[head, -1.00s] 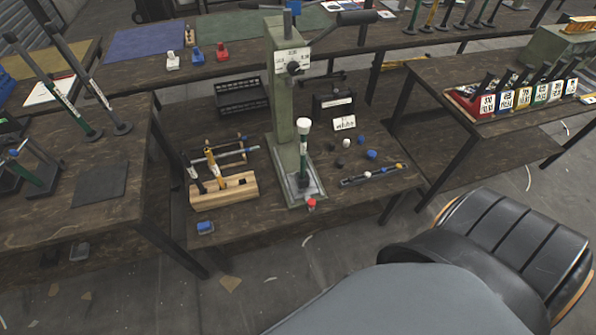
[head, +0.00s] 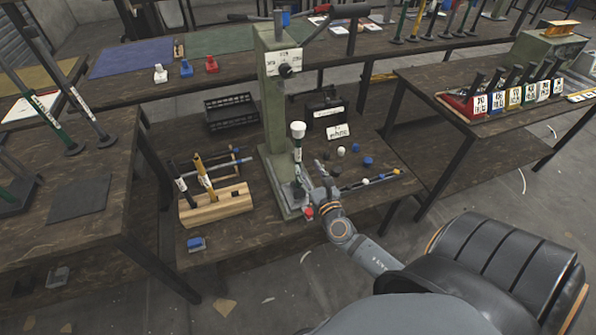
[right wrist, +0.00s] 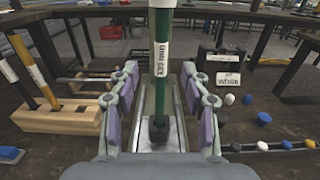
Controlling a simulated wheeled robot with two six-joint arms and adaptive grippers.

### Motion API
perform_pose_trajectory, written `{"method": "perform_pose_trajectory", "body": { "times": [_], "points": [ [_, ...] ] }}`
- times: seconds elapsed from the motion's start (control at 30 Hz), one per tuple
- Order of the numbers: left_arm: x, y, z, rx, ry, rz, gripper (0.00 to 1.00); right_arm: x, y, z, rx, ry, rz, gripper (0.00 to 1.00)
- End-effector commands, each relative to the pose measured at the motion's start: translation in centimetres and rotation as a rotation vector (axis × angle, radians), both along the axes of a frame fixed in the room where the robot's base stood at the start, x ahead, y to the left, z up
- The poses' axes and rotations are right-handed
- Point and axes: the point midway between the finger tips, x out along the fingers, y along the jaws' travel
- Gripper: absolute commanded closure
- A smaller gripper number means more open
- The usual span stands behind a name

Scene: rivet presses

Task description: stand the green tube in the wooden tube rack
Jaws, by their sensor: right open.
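The green tube (right wrist: 160,90) stands upright on the base plate of the green press, with a white label on it. In the head view the tube (head: 298,152) has a white top, and my gripper partly hides its lower part. My right gripper (head: 310,180) is open at the press base. In the right wrist view its padded fingers (right wrist: 160,82) are on either side of the tube, with gaps showing. The wooden tube rack (head: 222,207) is left of the press; a yellow tube and a dark-and-white tube stand in it, leaning. My left gripper is not in view.
The press column (head: 272,100) rises behind the tube. A blue-topped block (head: 196,244) lies in front of the rack. A black wire basket (head: 230,112) stands behind. Several small caps and a black tool strip (head: 368,181) lie right of the press.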

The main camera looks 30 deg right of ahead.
Motion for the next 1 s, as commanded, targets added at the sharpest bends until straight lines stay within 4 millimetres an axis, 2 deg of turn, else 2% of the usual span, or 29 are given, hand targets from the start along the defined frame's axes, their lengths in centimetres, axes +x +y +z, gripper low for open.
{"method": "perform_pose_trajectory", "body": {
  "times": [0.13,0.33,0.57,0.8,1.0],
  "points": [
    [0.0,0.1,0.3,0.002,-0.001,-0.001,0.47,0.8,-0.2,0.3,-0.006,-0.003,0.0,0.53],
    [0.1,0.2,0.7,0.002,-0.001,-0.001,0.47,4.2,-1.0,0.3,-0.003,-0.003,-0.001,0.53],
    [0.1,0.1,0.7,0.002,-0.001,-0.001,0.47,5.3,-1.3,0.1,-0.001,0.0,0.0,0.53],
    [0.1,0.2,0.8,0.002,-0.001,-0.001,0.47,8.9,-2.3,0.1,0.0,-0.002,-0.001,0.53],
    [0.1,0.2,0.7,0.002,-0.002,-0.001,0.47,10.2,-2.7,0.0,0.0,0.0,-0.001,0.53]
  ]
}}
